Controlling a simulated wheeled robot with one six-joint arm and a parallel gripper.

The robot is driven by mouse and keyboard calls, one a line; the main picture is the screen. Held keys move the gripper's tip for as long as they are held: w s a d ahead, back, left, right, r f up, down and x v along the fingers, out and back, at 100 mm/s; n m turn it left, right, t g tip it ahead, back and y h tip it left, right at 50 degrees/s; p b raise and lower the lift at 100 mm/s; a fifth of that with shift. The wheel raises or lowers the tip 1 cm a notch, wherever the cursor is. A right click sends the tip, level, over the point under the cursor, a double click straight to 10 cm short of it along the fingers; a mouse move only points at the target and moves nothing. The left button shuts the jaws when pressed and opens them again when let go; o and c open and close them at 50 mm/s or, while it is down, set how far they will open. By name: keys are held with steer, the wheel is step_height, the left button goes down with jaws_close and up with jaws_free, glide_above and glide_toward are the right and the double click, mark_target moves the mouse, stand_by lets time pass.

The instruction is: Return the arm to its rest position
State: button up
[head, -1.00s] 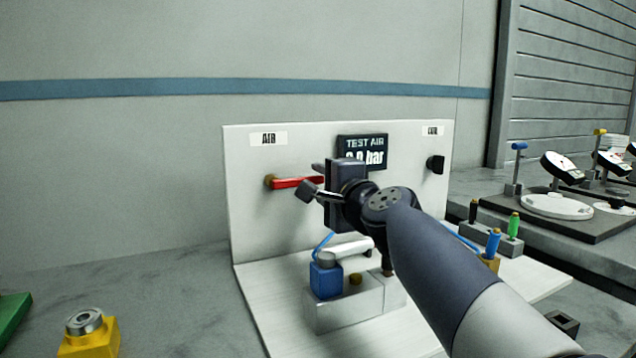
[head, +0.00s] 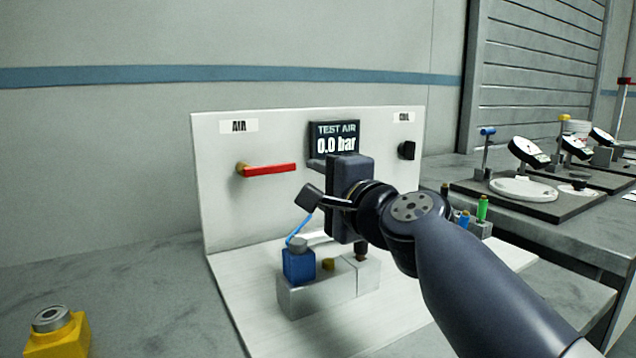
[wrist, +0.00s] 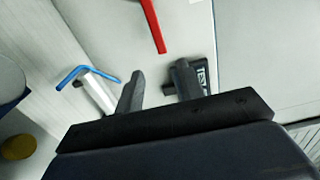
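My gripper (head: 318,166) is in front of the white test panel (head: 222,210), just below the TEST AIR display (head: 334,137). In the wrist view my gripper (wrist: 158,84) has its two dark fingers spread apart with nothing between them. The red lever handle (head: 268,169) on the panel lies horizontal, to the left of my gripper and apart from it. The red lever also shows in the wrist view (wrist: 153,25), beyond the fingertips. The display reads 0.0 bar.
A grey block with a blue fitting (head: 299,265) and blue tube stands on the panel's base below my gripper. A black knob (head: 406,150) is on the panel's right. Gauges (head: 526,150) stand on the right bench. A yellow block (head: 62,335) is at lower left.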

mark_target(291, 167)
steer(key=x, duration=1)
steer(key=shift+w+a, duration=0.2)
steer(key=shift+w, duration=0.15)
steer(key=shift+s, duration=0.1)
steer(key=v, duration=1)
steer(key=x, duration=1)
steer(key=shift+w+a+r+p, duration=0.1)
steer(key=shift+w+p, duration=0.1)
steer(key=shift+p, duration=0.1)
steer(key=shift+s+r+n, duration=0.1)
steer(key=shift+r+n, duration=0.4)
steer(key=shift+n, duration=0.3)
steer(key=shift+r, duration=0.1)
